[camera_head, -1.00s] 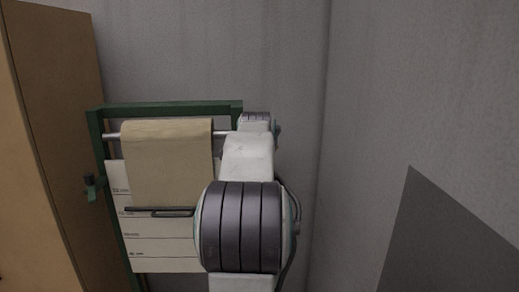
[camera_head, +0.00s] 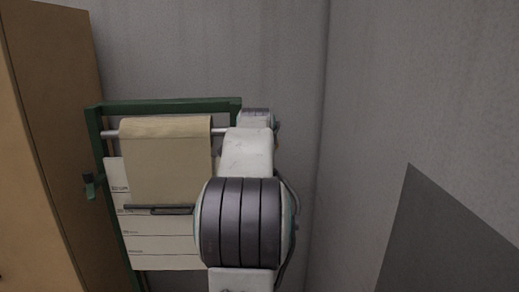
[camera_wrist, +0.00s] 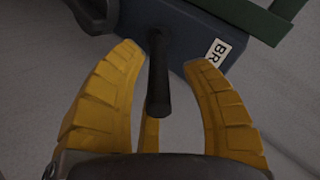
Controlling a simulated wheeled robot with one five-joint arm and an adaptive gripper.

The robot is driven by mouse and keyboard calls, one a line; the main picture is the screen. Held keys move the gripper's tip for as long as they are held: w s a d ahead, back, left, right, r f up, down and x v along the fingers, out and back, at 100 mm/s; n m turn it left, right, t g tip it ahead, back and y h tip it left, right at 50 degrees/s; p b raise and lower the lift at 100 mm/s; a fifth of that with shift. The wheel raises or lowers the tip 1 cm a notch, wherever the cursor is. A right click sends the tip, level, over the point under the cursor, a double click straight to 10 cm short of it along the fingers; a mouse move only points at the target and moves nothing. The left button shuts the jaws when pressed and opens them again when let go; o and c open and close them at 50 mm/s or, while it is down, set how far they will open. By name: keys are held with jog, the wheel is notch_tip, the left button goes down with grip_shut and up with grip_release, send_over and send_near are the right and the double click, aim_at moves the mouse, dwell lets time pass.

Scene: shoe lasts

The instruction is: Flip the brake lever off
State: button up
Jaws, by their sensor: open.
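The brake lever (camera_wrist: 158,82) is a dark rod in the wrist view. It sticks out from a dark blue housing (camera_wrist: 190,42) with a white label (camera_wrist: 217,53) on which "BR" can be read. My gripper (camera_wrist: 168,75) is open, with its yellow fingers on either side of the lever and a visible gap on both sides. The lever's free end points down in the picture, between the fingers. In the head view my arm covers the area to the right of the roll, and neither the gripper nor the lever can be made out there.
A green frame (camera_head: 165,107) holds a roll of brown paper (camera_head: 165,165) in front of a white marked board (camera_head: 165,247). A brown cabinet (camera_head: 55,140) stands at the left. A grey wall (camera_head: 430,90) is to the right. Part of the green frame also shows in the wrist view (camera_wrist: 262,20).

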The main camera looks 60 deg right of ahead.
jog(key=v, duration=1.2)
dwell(0.6)
jog(key=s+a+f+n+g+y, duration=0.1)
jog(key=s+a+f+n+y, duration=0.15)
jog(key=a+f+n, duration=0.45)
jog(key=s+a+f+n+g+y, duration=0.1)
jog(key=a+f+n+y, duration=0.2)
jog(key=f, duration=0.8)
jog(key=a+f+n+y, duration=0.1)
jog(key=a+n, duration=0.3)
jog(key=a, duration=0.6)
jog(key=a+f+n+t+y, duration=0.1)
jog(key=a+f+n, duration=0.3)
jog(key=a, duration=0.6)
jog(key=a+f+n+y+b, duration=0.1)
jog(key=a+n, duration=0.4)
jog(key=a, duration=0.6)
jog(key=shift+s+f+t+y, duration=0.15)
jog(key=shift+f+t+y, duration=0.15)
jog(key=shift+f+y, duration=0.55)
